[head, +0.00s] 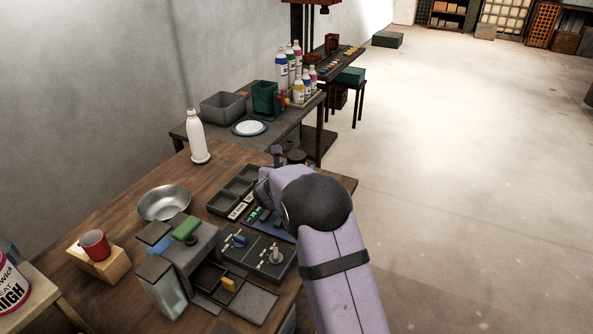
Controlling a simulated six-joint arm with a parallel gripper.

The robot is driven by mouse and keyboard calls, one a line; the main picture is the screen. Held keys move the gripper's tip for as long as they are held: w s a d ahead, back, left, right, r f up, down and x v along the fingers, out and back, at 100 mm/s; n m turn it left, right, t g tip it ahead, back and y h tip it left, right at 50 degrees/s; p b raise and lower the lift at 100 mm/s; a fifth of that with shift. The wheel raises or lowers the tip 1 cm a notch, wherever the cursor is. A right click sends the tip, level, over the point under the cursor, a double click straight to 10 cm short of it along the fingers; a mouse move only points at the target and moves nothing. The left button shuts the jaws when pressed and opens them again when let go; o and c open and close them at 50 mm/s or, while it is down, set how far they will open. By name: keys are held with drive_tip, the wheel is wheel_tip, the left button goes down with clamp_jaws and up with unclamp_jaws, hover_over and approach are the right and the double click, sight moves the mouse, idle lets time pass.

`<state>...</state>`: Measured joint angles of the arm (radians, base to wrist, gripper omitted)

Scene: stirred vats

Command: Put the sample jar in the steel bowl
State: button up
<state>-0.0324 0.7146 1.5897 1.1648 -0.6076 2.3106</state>
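I cannot pick out the sample jar for certain. A pale, see-through vessel (167,296) stands at the front of the grey block unit, but I cannot tell whether it is a jar. My purple arm reaches over the right side of the table, right of the bowl. My gripper (277,157) seems to be the small dark part beyond the arm's end; its fingers and anything between them cannot be made out.
A white bottle (196,137) stands behind the bowl. Dark trays (232,190) and a knob panel (255,252) lie right of it. A grey block unit (190,250) stands in front. A red cup (95,244) sits on a wooden block at left.

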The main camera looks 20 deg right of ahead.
sight(303, 152)
drive_tip(key=shift+s+a+r, duration=0.15)
drive_tip(key=shift+s+a, duration=0.1)
drive_tip(key=shift+s, duration=0.1)
drive_tip(key=shift+c, duration=0.2)
drive_tip(key=shift+w+r+b, duration=0.15)
drive_tip(key=shift+w+b, duration=0.05)
drive_tip(key=shift+b, duration=0.25)
drive_tip(key=r+h+b, duration=0.1)
drive_tip(key=w+r+h+b, duration=0.1)
drive_tip(key=b, duration=0.1)
drive_tip(key=w+r+m+t+b, duration=0.1)
drive_tip(key=shift+d+r+h, duration=0.3)
drive_tip(key=shift+d+h, duration=0.05)
drive_tip(key=shift+h, duration=0.05)
drive_tip(key=r+h+b, duration=0.1)
drive_tip(key=r, duration=0.1)
drive_tip(key=r+m+h+b, duration=0.1)
drive_tip(key=b, duration=0.1)
drive_tip(key=shift+d+r+m+h, duration=0.2)
drive_tip(key=shift+r+m+h, duration=0.1)
drive_tip(key=shift+r, duration=0.1)
drive_tip(key=shift+s+r, duration=0.1)
drive_tip(key=shift+r, duration=0.3)
drive_tip(key=shift+f, duration=3.4)
drive_tip(key=shift+p+x, duration=0.8)
drive_tip(key=shift+x, duration=1.75)
